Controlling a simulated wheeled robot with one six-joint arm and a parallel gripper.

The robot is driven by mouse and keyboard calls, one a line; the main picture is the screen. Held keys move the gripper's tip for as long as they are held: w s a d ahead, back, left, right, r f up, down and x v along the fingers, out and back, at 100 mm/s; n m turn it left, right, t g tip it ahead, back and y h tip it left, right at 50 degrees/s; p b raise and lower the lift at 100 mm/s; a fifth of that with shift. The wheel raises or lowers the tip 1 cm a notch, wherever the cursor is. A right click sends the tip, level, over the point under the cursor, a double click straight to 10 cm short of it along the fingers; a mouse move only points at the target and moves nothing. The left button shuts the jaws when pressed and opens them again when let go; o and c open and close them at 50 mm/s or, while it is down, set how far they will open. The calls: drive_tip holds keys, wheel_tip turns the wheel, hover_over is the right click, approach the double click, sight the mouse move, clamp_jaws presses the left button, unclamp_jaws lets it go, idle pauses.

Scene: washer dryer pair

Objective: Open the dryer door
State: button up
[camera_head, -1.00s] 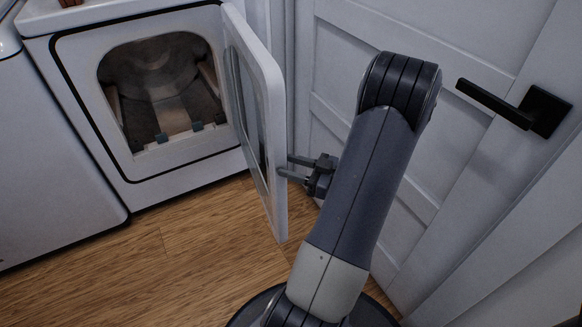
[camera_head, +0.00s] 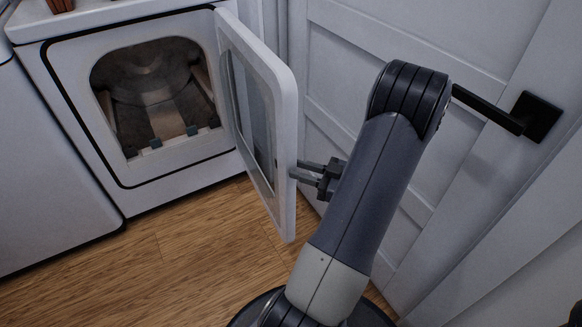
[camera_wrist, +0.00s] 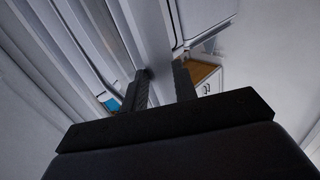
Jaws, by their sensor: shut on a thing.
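The white dryer (camera_head: 60,120) stands at the left in the head view with its drum opening (camera_head: 150,100) uncovered. Its dryer door (camera_head: 286,150) stands open at the right of the opening, roughly edge-on toward me, with a window in its middle. My gripper (camera_head: 294,172) is shut on the free edge of the door, partly hidden by the door and my arm. In the wrist view my gripper (camera_wrist: 161,70) shows a finger on each side of the pale door edge (camera_wrist: 155,40).
A white panelled door with a black lever handle (camera_head: 500,112) stands close behind my arm at the right. Another white appliance (camera_head: 35,190) is left of the dryer. Wood floor (camera_head: 200,235) is clear in front of the dryer.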

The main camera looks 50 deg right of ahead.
drive_tip(key=p+v, duration=0.1)
drive_tip(key=v, duration=0.6)
drive_tip(key=shift+s+a, duration=0.2)
drive_tip(key=shift+a, duration=0.1)
drive_tip(key=b+x, duration=0.1)
drive_tip(key=x, duration=0.6)
